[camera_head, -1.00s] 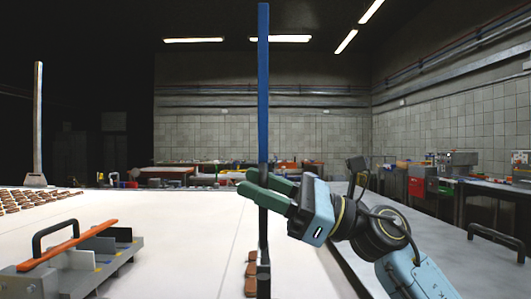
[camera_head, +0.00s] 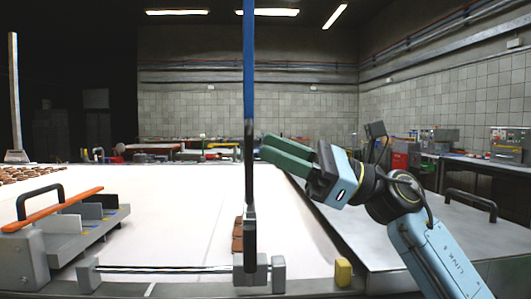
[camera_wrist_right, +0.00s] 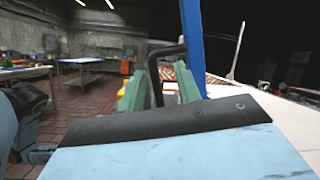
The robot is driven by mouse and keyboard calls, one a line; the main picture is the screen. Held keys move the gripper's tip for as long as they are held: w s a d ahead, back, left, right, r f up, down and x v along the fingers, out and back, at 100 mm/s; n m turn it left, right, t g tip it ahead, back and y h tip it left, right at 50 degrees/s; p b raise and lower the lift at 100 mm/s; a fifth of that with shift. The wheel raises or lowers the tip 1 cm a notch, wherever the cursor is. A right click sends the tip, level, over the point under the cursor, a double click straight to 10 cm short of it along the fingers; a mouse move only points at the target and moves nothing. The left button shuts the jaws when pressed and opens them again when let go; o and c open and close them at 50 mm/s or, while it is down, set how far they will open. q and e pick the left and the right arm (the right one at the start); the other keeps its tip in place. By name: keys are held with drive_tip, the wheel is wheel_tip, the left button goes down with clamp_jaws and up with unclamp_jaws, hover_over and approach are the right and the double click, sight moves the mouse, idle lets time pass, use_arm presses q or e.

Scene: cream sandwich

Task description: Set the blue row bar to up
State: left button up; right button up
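The blue row bar (camera_head: 249,60) stands upright in the head view. Its upper part is blue and its lower part dark, rising from a grey pivot block at the table's front edge. My right gripper (camera_head: 264,147), with green fingers, is just right of the bar in the head view, with a narrow gap in the picture. My left gripper is not in view.
The white table (camera_head: 180,200) bears a low rail (camera_head: 165,269) along its front edge. A grey block with an orange bar and black handle (camera_head: 38,192) stands at left. Brown pieces (camera_head: 238,235) lie by the bar's foot. A yellow block (camera_head: 343,272) sits right of it.

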drive_tip(key=shift+f+b+v, duration=0.2)
drive_tip(key=shift+b+v, duration=0.45)
drive_tip(key=shift+v, duration=0.9)
drive_tip(key=shift+s+a, duration=0.1)
drive_tip(key=shift+a, duration=0.05)
